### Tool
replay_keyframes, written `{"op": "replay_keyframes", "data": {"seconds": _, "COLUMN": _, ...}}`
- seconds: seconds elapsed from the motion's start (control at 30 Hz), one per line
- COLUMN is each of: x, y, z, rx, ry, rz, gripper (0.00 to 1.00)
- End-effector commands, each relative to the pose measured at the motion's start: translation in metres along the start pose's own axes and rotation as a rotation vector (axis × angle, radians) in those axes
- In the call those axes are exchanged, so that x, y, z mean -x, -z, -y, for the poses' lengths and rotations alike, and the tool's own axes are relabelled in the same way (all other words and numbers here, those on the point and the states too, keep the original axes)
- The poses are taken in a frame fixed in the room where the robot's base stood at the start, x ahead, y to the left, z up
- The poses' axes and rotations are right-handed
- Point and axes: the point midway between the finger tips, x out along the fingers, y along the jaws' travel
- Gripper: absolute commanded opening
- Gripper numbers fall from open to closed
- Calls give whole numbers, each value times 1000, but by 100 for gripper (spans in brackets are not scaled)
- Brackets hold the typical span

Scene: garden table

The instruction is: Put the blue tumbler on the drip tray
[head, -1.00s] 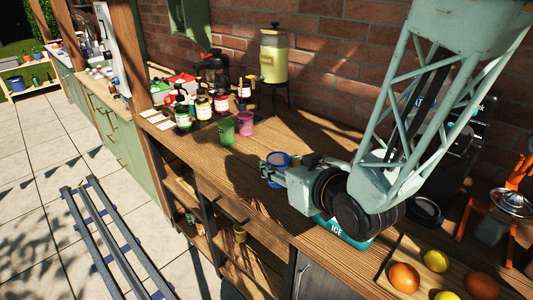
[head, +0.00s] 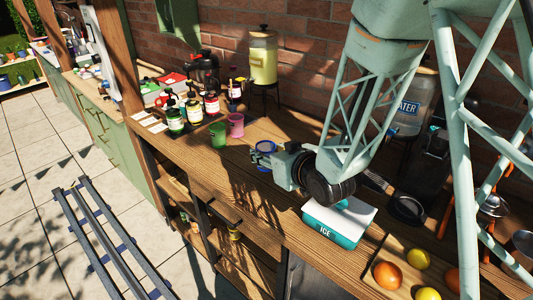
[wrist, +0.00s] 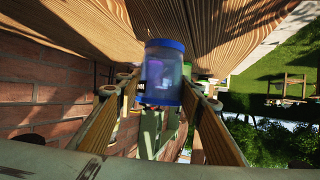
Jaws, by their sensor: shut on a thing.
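The blue tumbler (head: 264,147) is in my gripper, over the middle of the wooden counter. My gripper (head: 266,155) is shut on it from the right. In the wrist view the tumbler (wrist: 163,78) is see-through with a blue band and a dark label, and sits between the two fingers of my gripper (wrist: 165,100). I cannot tell how far it is above the counter. I cannot make out the drip tray for certain; a yellow drink dispenser (head: 263,58) stands on a dark stand by the brick wall.
A green tumbler (head: 218,135) and a pink tumbler (head: 236,125) stand left of my gripper, near several bottles (head: 193,108). A teal ice box (head: 338,222) is to the right, with a dark pan (head: 407,208) behind it. A water dispenser (head: 412,105) is partly hidden by my arm.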

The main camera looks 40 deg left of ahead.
Motion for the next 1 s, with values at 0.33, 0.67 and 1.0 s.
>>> {"op": "replay_keyframes", "data": {"seconds": 0.33, "x": -21, "y": 7, "z": -6, "rx": 2, "ry": 3, "rz": 0, "gripper": 22}}
{"op": "replay_keyframes", "data": {"seconds": 0.67, "x": -22, "y": 7, "z": -6, "rx": 2, "ry": 3, "rz": 0, "gripper": 22}}
{"op": "replay_keyframes", "data": {"seconds": 1.0, "x": -29, "y": -9, "z": -2, "rx": 3, "ry": 7, "rz": 2, "gripper": 22}}
